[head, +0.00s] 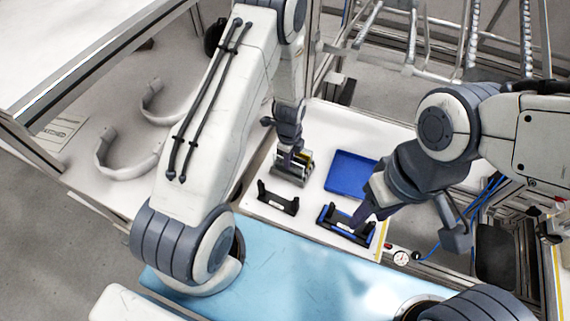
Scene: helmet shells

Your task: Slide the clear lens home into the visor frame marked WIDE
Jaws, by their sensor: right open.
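Two dark visor frames lie on the white worktop. One frame (277,198) is left of centre; the other (338,222) sits in a blue holder at the right. I cannot read a WIDE mark on either. A small grey rack (291,177) stands behind the first frame with upright panels in it, one yellowish. I cannot make out the clear lens. My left gripper (290,158) is down at the rack; its fingers are too small to tell open from shut. My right gripper (363,214) is open at the right end of the frame in the blue holder, partly covering it.
An empty-looking blue tray (350,174) lies behind the blue holder. A light blue mat (285,265) covers the front. A round gauge (401,258) is at the right. White curved shells (128,165) lie on the left table. Bare worktop shows between the rack and tray.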

